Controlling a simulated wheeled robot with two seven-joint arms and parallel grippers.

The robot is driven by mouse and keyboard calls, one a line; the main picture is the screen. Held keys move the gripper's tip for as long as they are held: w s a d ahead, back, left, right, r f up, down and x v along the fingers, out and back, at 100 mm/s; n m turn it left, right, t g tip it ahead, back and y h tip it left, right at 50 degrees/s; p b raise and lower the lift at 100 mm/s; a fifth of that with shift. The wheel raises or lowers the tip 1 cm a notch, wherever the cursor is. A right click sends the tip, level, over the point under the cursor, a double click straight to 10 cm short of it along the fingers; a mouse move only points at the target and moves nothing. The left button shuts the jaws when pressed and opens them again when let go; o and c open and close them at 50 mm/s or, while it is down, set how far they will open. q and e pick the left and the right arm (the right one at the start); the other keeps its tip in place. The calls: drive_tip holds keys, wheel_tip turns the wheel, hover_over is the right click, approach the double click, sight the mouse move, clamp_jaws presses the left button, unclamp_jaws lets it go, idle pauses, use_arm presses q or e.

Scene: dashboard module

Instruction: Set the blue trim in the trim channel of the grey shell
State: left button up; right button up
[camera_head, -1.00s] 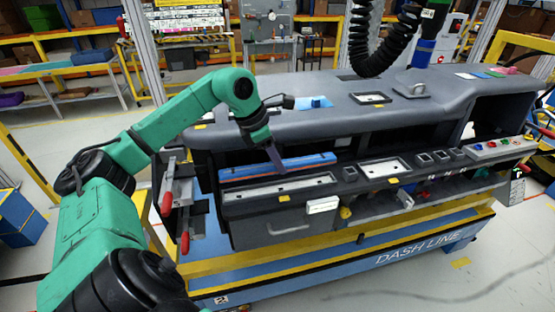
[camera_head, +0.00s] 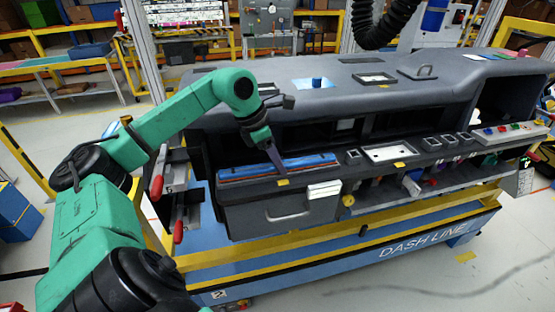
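The blue trim (camera_head: 310,160), a long thin bar with a reddish-brown lower edge, lies along the front ledge of the grey shell (camera_head: 223,100). It now covers the place of the pale trim channel, so the channel is hidden. Whether the trim is seated in it or just above it, I cannot tell. My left gripper (camera_head: 279,165) reaches down from behind onto the middle of the trim and appears shut on it; the fingertips are partly hidden. My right gripper is not in view.
The shell rests on a blue and yellow cart (camera_head: 355,247). Red-handled clamps (camera_head: 158,173) stand at its left end. A white label block (camera_head: 324,190) and a yellow tab (camera_head: 283,183) sit just below the ledge. A black coiled hose (camera_head: 385,22) hangs above.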

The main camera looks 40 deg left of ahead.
use_arm(q)
drive_tip(key=shift+o, duration=1.3)
drive_tip(key=shift+r, duration=0.15)
drive_tip(key=p+v, duration=0.1)
drive_tip(key=v, duration=1.3)
